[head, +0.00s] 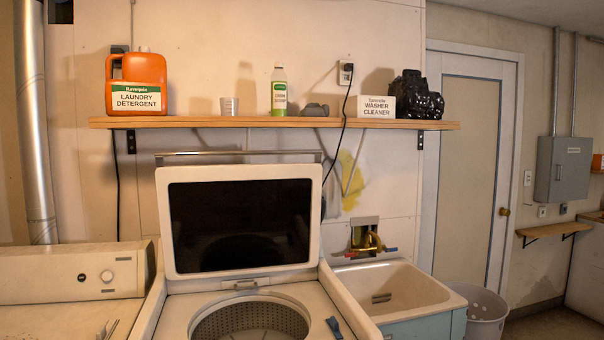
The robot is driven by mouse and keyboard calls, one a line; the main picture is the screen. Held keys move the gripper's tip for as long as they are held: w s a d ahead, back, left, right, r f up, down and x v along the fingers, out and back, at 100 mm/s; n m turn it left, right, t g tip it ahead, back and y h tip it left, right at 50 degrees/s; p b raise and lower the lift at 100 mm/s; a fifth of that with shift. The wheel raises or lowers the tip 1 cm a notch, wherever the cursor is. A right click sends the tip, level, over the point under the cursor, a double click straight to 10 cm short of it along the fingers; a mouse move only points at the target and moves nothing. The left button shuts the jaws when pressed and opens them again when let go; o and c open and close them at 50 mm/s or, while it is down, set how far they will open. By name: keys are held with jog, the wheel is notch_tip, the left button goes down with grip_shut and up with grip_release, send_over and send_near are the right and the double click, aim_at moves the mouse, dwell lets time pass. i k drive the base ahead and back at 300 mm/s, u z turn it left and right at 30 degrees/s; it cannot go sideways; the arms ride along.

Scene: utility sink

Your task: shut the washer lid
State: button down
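The washer lid (240,222) stands open in the head view, raised almost upright at the back of the washer (312,300). It has a white frame around a dark pane, with a small latch or handle at its lower edge. Below it, the round opening shows the perforated metal drum (250,320). The front of the washer is cut off by the bottom of the picture. My gripper is not in view.
A sink (400,290) stands to the right, and another appliance (75,275) to the left. A shelf (270,122) with bottles runs above the lid.

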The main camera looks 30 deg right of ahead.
aim_at(228, 220)
jog(key=z, duration=1.95)
jog(key=i, duration=2.85)
jog(key=u, duration=2.2)
